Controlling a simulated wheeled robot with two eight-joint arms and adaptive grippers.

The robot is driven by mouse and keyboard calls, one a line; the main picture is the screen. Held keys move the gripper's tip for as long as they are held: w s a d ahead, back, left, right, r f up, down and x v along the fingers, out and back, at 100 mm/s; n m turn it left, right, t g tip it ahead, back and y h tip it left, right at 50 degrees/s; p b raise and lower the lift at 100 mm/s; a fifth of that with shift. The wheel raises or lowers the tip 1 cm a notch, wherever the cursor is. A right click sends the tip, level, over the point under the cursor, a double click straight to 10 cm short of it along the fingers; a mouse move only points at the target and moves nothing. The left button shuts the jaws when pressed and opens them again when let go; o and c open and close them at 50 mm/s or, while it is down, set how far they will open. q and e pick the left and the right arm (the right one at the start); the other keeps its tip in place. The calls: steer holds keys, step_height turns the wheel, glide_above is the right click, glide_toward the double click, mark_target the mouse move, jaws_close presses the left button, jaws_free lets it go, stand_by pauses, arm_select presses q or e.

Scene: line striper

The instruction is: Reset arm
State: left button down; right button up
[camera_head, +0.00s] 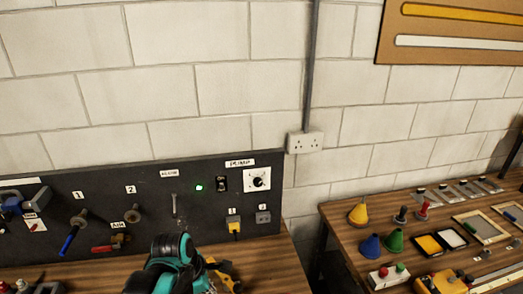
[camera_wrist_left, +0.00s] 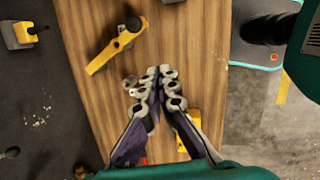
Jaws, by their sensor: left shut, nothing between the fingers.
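My left arm, teal and black, comes into the head view from the bottom edge in front of the dark control panel (camera_head: 140,200); its fingertips are not clear there. In the left wrist view my left gripper (camera_wrist_left: 158,72) is shut, with its two fingers together and nothing between them. It is over the wooden bench top (camera_wrist_left: 185,30). A yellow tool with a black knob (camera_wrist_left: 118,45) lies on the bench just beyond the fingertips, to their left. My right gripper is in neither view.
The panel carries a blue-handled valve (camera_head: 70,238), a red-handled valve (camera_head: 105,248), a lit green lamp (camera_head: 199,188), a black switch (camera_head: 221,184) and a dial (camera_head: 257,179). A second bench (camera_head: 345,235) at the right holds coloured cones and several boxes. A gap separates the benches.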

arm_select(q)
steer(key=s+a+f+m+t+b, duration=0.1)
steer(key=s+f+m+t+b, duration=0.1)
steer(key=m, duration=0.9)
steer(key=s+a+f+m+t+y+b, duration=0.1)
steer(key=s+f+m+b, duration=0.3)
steer(key=m, duration=0.6)
steer(key=shift+s+a+f+m+t+y+b, duration=0.3)
steer(key=shift+s+a+f+m+t+b, duration=0.15)
steer(key=shift+s+t+b, duration=0.65)
